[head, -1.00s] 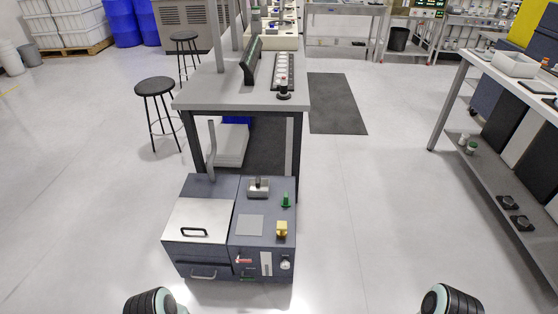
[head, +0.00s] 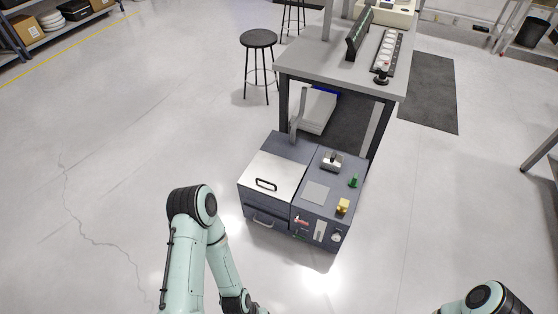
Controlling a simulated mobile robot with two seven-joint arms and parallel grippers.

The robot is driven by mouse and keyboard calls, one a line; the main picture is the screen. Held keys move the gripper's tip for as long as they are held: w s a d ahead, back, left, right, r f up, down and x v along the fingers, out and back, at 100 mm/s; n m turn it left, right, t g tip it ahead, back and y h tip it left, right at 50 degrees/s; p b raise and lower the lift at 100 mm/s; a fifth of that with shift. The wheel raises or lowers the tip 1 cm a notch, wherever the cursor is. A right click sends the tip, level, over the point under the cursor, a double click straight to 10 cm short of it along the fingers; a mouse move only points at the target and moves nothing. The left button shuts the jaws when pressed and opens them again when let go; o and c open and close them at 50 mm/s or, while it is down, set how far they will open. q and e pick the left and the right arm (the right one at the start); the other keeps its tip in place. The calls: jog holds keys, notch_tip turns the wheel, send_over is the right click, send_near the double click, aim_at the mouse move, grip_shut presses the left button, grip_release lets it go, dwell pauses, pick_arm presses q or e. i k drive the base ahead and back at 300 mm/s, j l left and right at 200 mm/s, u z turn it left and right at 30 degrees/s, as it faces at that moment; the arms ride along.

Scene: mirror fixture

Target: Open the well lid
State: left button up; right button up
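The dark grey machine (head: 290,222) stands on the floor in front of the bench. The well lid (head: 275,172) is a pale metal plate on its left top, lying flat and shut, with a black handle (head: 266,184) near its front edge. My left arm comes up at the lower left and folds back down. Its gripper is below the frame edge. My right arm shows only a joint at the lower right, and its gripper is out of view. Nothing of mine touches the lid.
An upright grey post (head: 297,114) rises behind the lid. A bench (head: 345,62) and black stool (head: 258,39) stand behind. Floor at left is clear.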

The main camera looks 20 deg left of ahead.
aim_at(278, 177)
jog(key=i+j+u, duration=0.5)
jog(key=j, duration=0.35)
jog(key=i+j+u, duration=0.45)
jog(key=i+j, duration=0.25)
